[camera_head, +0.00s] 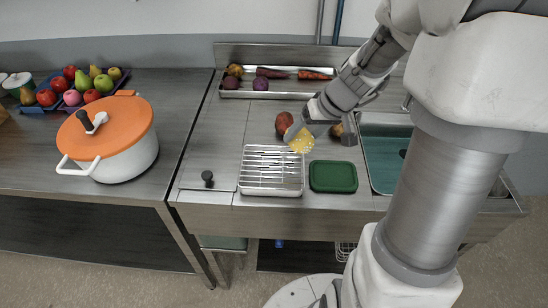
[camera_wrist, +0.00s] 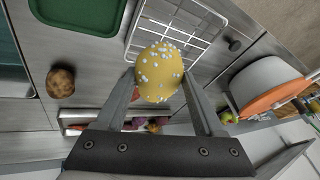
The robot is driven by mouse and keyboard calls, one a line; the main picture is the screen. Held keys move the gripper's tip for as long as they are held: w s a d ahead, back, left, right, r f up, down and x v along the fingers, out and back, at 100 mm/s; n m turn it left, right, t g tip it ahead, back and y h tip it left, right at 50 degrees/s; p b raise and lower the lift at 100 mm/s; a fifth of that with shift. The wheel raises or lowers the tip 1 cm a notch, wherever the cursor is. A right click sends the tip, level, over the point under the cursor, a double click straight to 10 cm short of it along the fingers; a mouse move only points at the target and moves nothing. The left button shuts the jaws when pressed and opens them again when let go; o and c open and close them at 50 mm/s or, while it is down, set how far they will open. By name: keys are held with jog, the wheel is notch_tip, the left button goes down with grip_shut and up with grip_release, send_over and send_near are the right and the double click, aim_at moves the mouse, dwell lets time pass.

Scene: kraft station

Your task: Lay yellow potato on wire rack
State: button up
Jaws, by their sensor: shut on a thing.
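The yellow potato (camera_head: 302,142), dotted with white specks, is held between the two fingers of my gripper (camera_head: 302,133). In the wrist view the yellow potato (camera_wrist: 159,70) sits at the fingertips, with my gripper (camera_wrist: 160,85) shut on it from both sides. The wire rack (camera_head: 271,171) is a silver grid on the counter, just in front and to the left of the potato. In the wrist view the wire rack (camera_wrist: 196,22) is bare and partly hidden behind the potato. The height of the potato above the counter is hard to tell.
A green tray (camera_head: 333,176) lies right of the rack. A reddish potato (camera_head: 284,122) and a brown potato (camera_head: 337,129) lie behind. A vegetable tray (camera_head: 232,94) is at the back. The sink (camera_head: 378,170) is right; an orange-lidded pot (camera_head: 124,152) is left.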

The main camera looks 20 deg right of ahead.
jog(key=a+f, duration=0.1)
jog(key=a, duration=0.1)
jog(key=w+a+f, duration=0.1)
jog(key=a, duration=0.1)
jog(key=a+f, duration=0.2)
jog(key=shift+w, duration=0.15)
jog(key=shift+f+b, duration=0.45)
jog(key=shift+f, duration=1.4)
jog(key=shift+f, duration=0.15)
jog(key=o, duration=1.5)
